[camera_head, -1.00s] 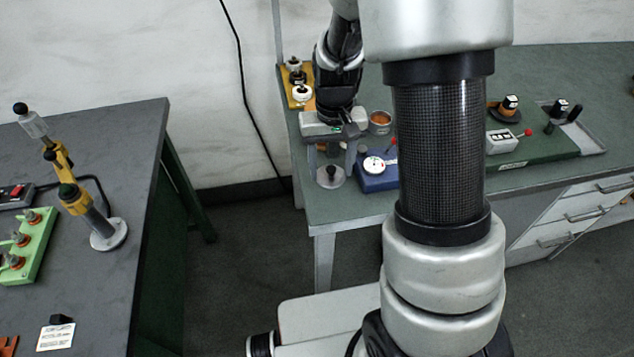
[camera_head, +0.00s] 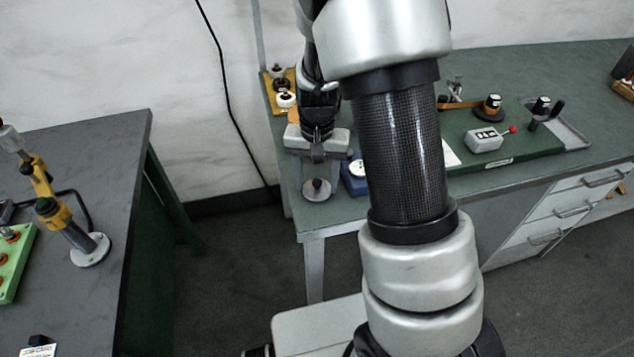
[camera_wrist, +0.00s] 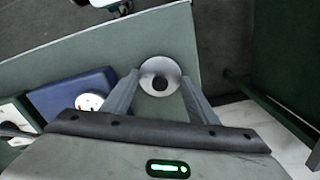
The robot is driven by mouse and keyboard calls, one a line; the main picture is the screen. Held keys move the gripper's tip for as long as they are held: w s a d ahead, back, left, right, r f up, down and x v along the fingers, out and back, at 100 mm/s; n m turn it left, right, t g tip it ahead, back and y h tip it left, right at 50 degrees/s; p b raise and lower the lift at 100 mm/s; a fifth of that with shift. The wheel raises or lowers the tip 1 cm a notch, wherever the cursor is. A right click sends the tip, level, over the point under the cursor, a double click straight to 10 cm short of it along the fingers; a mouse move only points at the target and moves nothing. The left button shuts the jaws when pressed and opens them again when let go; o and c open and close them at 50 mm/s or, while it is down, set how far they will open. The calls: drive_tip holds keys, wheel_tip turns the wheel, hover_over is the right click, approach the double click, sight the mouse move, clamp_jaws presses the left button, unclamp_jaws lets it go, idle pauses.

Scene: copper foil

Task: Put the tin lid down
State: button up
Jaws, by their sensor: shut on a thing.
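The tin lid (camera_head: 317,190) is a round silver disc with a dark knob. It is at the front left corner of the green bench top (camera_head: 350,212). It also shows in the wrist view (camera_wrist: 150,68), between my fingertips. My gripper (camera_head: 317,178) points down and is shut on the lid, one finger at each side. I cannot tell whether the lid touches the bench top or hangs just above it. The tin itself is not clearly in view.
A blue box with a white dial (camera_wrist: 75,97) is close beside the lid. A yellow stand with white knobs (camera_head: 272,95) is behind my gripper. A green board with a switch box (camera_head: 485,140) is further right. The bench's front edge is near the lid.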

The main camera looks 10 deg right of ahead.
drive_tip(key=shift+f, duration=0.35)
drive_tip(key=shift+f, duration=0.1)
drive_tip(key=o, duration=1)
drive_tip(key=shift+o, duration=0.2)
